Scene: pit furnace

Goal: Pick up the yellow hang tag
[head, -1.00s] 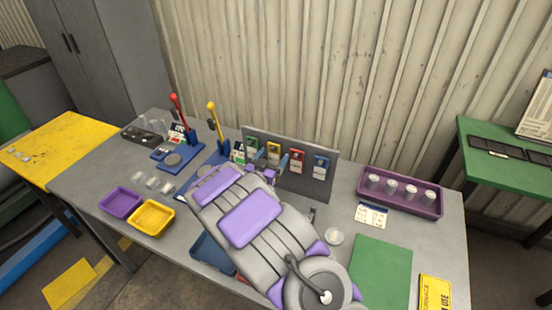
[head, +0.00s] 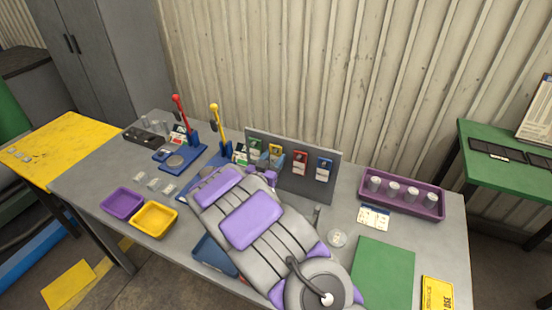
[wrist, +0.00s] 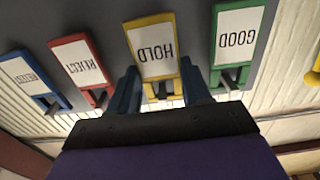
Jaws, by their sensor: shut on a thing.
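The yellow hang tag (head: 276,152), marked HOLD, is at the grey upright board (head: 310,185), between the green tag (head: 254,148) and the red tag (head: 299,160). In the wrist view the yellow tag (wrist: 154,50) shows upside down, with a dark peg at its end. My gripper (head: 270,162) is shut on the yellow tag; its blue fingers stand on either side of the tag in the wrist view (wrist: 161,82). Whether the tag is clear of its peg cannot be told.
The blue tag (head: 324,168) hangs at the board's right. A red lever (head: 181,108) and a yellow lever (head: 216,120) stand to the left. A purple tray (head: 402,199) with several cups is on the right. Purple (head: 122,203) and yellow (head: 154,219) bins lie front left.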

